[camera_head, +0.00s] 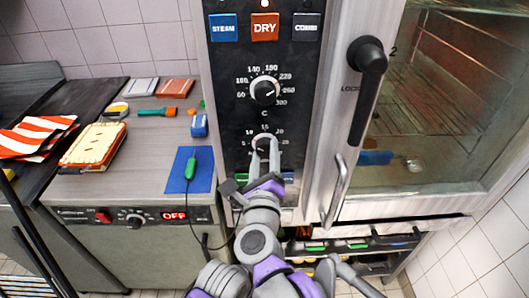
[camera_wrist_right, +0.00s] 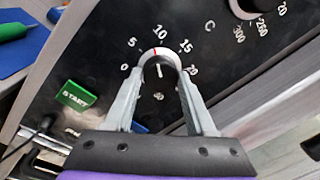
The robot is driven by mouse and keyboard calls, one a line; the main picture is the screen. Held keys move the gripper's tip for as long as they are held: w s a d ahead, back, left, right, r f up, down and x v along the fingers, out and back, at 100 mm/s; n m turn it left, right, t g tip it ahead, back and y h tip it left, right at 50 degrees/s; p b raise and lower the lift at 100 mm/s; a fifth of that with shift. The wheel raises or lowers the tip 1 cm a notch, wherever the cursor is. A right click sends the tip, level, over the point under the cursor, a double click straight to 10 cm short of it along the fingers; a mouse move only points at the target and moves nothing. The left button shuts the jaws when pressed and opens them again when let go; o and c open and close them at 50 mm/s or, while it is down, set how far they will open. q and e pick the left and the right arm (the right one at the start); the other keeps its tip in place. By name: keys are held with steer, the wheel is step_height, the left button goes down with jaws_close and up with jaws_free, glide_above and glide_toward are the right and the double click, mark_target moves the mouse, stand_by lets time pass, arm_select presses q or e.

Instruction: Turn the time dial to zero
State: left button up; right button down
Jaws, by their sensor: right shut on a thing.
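The time dial (camera_wrist_right: 159,70) is a small round knob on the black oven panel, with a scale from 0 to 20 and more around it. In the right wrist view a red mark on its rim sits between the 5 and the 10. My right gripper (camera_head: 266,143) is shut on the dial, one finger on each side; its fingers also show in the right wrist view (camera_wrist_right: 160,76). In the head view the fingers hide much of the dial. My left gripper is not in view.
Above is the temperature dial (camera_head: 265,92) with mode buttons over it. The oven door handle (camera_head: 366,90) stands out to the right. A green START button (camera_wrist_right: 75,96) lies beside the time dial. A counter (camera_head: 145,150) with a blue mat (camera_head: 176,178) and green-handled tool is at left.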

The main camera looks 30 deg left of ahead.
steer(key=n, duration=0.4)
steer(key=n+p, duration=0.1)
steer(key=n, duration=0.2)
steer(key=shift+d+n+y, duration=0.1)
steer(key=shift+n+y, duration=0.3)
steer(key=n, duration=0.4)
steer(key=shift+y, duration=0.3)
steer(key=shift+n+y+p, duration=0.3)
steer(key=shift+n, duration=1.7)
steer(key=shift+c, duration=1.2)
jaws_free()
steer(key=shift+d, duration=0.15)
